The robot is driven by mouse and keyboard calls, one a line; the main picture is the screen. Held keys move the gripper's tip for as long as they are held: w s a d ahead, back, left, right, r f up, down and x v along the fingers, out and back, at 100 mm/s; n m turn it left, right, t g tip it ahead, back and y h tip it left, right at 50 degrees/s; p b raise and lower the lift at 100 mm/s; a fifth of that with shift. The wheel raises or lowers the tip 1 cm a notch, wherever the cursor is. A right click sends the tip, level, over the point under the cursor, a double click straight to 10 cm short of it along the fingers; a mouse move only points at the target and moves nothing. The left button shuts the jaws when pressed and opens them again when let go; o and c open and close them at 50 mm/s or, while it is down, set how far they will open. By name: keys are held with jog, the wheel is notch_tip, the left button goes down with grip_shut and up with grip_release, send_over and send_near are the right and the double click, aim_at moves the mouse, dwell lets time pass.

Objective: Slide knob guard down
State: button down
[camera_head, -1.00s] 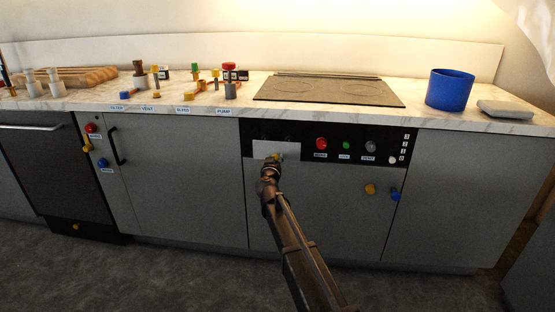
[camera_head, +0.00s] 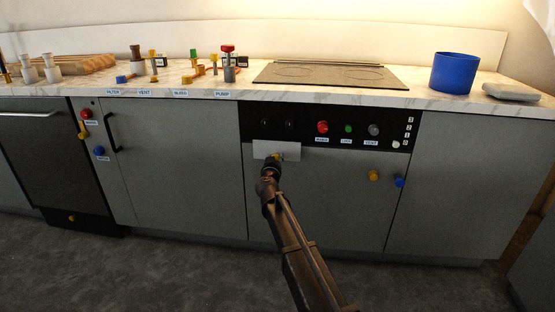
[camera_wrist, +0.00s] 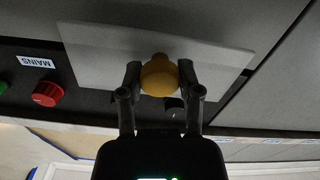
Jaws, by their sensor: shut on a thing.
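The knob guard (camera_head: 262,150) is a flat light-grey plate at the lower left edge of the black control panel. In the head view it hangs mostly over the cabinet front below the panel. In the wrist view the plate (camera_wrist: 100,55) lies tilted across the picture, with a round yellow knob (camera_wrist: 159,78) on it. My gripper (camera_wrist: 160,76) is shut on this yellow knob, one finger on each side. In the head view my gripper (camera_head: 273,162) is at the plate's front and hides part of it. Two dark knobs (camera_head: 277,123) show uncovered above the plate.
Right of the guard are a red knob (camera_head: 322,127), a green button (camera_head: 348,129) and a grey knob (camera_head: 374,130). Yellow (camera_head: 373,175) and blue (camera_head: 399,181) knobs stick out lower right. The cabinet front just below the guard looks clear.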

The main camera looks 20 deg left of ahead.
jog(key=shift+f, duration=0.1)
jog(key=shift+c, duration=1.3)
grip_release()
jog(key=shift+w+f, duration=0.1)
jog(key=v, duration=1.2)
